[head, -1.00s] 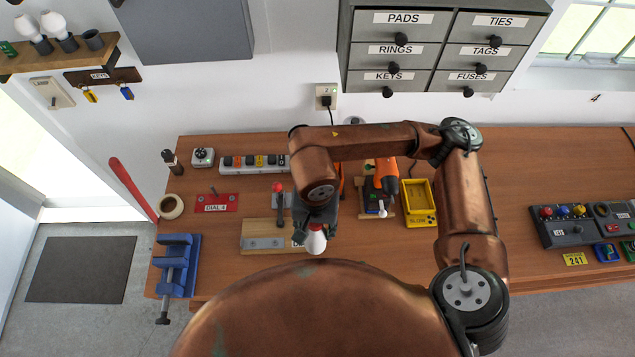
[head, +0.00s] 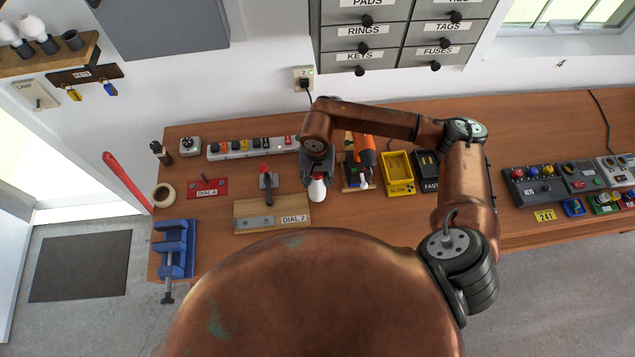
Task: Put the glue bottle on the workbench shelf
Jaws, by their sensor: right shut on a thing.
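My right gripper (head: 318,168) is above the workbench (head: 400,215), pointing down, to the right of the DIAL 2 board (head: 250,207). It is shut on a small white bottle with a red top, which looks like the glue bottle (head: 317,190). The bottle shows just below the fingers; its upper part is partly hidden by them. I cannot tell its exact height over the bench top. A wooden wall shelf (head: 50,62) with white bulbs and dark cups is at the upper left. I cannot tell if it is the workbench shelf. My left gripper is not in view.
Around the gripper are a red-knobbed lever (head: 265,178), a power strip (head: 250,147), an orange tool (head: 364,150) and a yellow tray (head: 398,172). A blue vise (head: 175,248) is at the left edge. Labelled drawers (head: 390,35) hang above.

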